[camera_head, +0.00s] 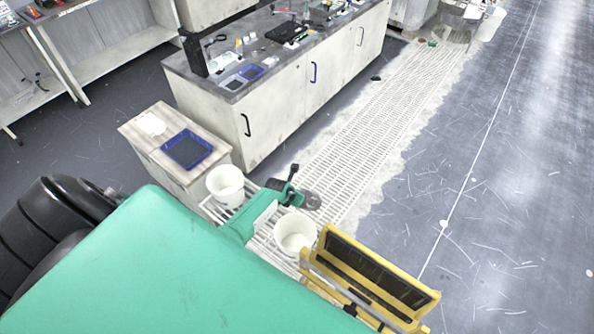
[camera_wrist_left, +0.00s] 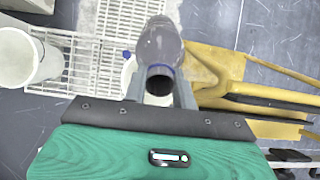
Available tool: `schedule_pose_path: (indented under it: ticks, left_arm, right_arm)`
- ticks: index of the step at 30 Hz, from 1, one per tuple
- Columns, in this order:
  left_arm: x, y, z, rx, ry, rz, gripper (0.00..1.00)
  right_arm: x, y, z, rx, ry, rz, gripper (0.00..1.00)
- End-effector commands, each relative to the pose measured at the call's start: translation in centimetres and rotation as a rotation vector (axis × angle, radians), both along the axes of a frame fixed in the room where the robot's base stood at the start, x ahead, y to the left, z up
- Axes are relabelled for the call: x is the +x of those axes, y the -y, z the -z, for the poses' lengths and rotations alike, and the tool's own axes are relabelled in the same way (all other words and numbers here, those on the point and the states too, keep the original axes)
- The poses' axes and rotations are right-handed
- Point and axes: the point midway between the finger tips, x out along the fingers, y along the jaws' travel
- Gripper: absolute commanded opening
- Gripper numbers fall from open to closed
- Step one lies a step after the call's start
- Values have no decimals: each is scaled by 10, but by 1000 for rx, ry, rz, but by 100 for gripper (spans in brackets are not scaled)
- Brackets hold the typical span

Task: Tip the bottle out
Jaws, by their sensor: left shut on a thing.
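A clear, greyish bottle (camera_wrist_left: 160,42) sits between the fingers of my left gripper (camera_wrist_left: 160,88) in the left wrist view. Its dark round opening and a blue ring face the wrist camera. In the head view my left gripper (camera_head: 287,190) reaches out over the white slatted floor, and the bottle (camera_head: 312,201) shows as a small grey shape at its tip. The gripper is shut on the bottle. One white bucket (camera_head: 226,182) stands to the left of the gripper and another white bucket (camera_head: 296,235) stands just below it in the picture. My right gripper is not in view.
A yellow frame with a dark inside (camera_head: 372,276) stands right of the nearer bucket. A small cabinet (camera_head: 190,185) bears a blue tray (camera_head: 187,149). A long cluttered bench (camera_head: 277,105) stands behind. The grey floor (camera_head: 500,190) at right is mostly clear.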

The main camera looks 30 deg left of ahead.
Motion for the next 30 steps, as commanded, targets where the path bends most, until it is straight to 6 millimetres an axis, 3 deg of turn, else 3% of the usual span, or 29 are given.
schedule_pose_path:
  ticks: [6,9,30]
  left_arm:
    - [-2,-1,11,-10,147,-1,0]
    - [-2,-1,27,-11,182,-1,0]
    - [-4,-1,78,-25,372,0,0]
  right_arm:
    - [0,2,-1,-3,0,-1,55]
    - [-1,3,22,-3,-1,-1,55]
    - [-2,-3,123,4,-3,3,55]
